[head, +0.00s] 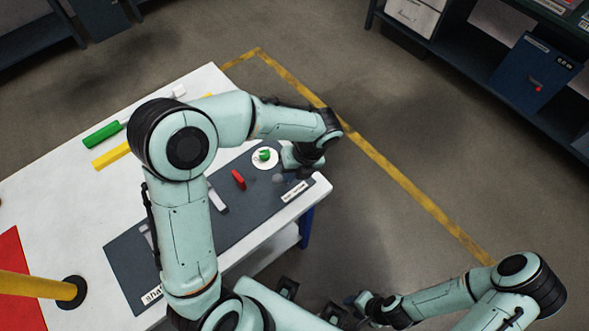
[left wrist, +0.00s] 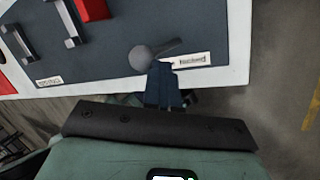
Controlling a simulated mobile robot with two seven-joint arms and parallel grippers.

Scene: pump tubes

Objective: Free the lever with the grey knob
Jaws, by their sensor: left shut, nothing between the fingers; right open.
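The grey knob (left wrist: 141,58) is round and dark grey, on a short lever that points to the right in the left wrist view. It sits near the edge of the dark panel (left wrist: 120,62), beside a white label (left wrist: 192,59). My left gripper (left wrist: 164,68) is shut and empty, its fingertips right beside the knob and lever; whether they touch cannot be told. In the head view my left gripper (head: 292,172) is over the panel's right end, close to the knob (head: 278,178), which is partly hidden. My right gripper (head: 350,300) is open, away from the table.
On the panel are a red block (head: 238,180), a green knob on a white disc (head: 265,150) and pale handles (head: 217,198). A green tube (head: 102,135) and a yellow tube (head: 112,155) lie on the white table. A yellow post (head: 35,286) stands at left.

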